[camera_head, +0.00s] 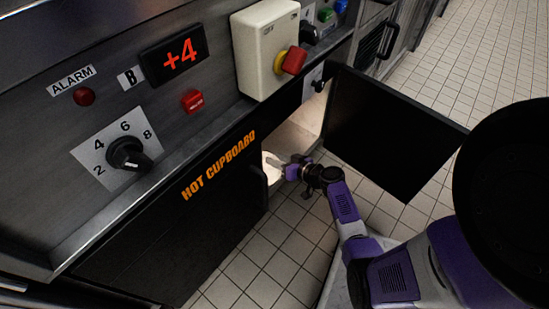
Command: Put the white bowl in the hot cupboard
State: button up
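The hot cupboard (185,230) is a black-fronted cabinet labelled in orange. One black door (390,132) stands swung open to the right, and the lit interior (300,135) shows in the gap. My arm reaches to this opening from the lower right. My gripper (282,171) is at the opening, small and partly hidden by the cupboard's front edge. A pale white patch (271,163) shows just beyond its fingertips; it may be the white bowl, but I cannot tell for sure. Whether the fingers are open or shut on it is not clear.
Above the cupboard is a steel panel with a black dial (128,154), a red +4 display (174,53), and a white switch box (265,48) with a red knob. The open door's edge is close to my arm. Tiled floor (480,55) is clear beyond the door.

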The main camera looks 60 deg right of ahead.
jog(key=p+v, duration=0.3)
jog(key=v, duration=0.7)
jog(key=s+a+n+g, duration=0.15)
jog(key=s+a, duration=0.25)
jog(key=a, duration=0.5)
jog(key=s+a+n+g, duration=0.15)
jog(key=s+a, duration=0.25)
jog(key=a, duration=0.5)
jog(key=s+a+r+n+t+y, duration=0.1)
jog(key=a+r, duration=0.3)
jog(key=r, duration=0.5)
jog(key=s+a+r+n+t+y, duration=0.1)
jog(key=a+r+n+t, duration=0.1)
jog(key=a+r, duration=0.3)
jog(key=s+a+r+n+t+y, duration=0.1)
jog(key=a+r, duration=0.4)
jog(key=r, duration=0.9)
jog(key=shift+s+a+n+t+y, duration=0.3)
jog(key=shift+s+t+y, duration=0.2)
jog(key=shift+s+t, duration=0.1)
notch_tip(320, 180, up, 35)
jog(key=p, duration=3.5)
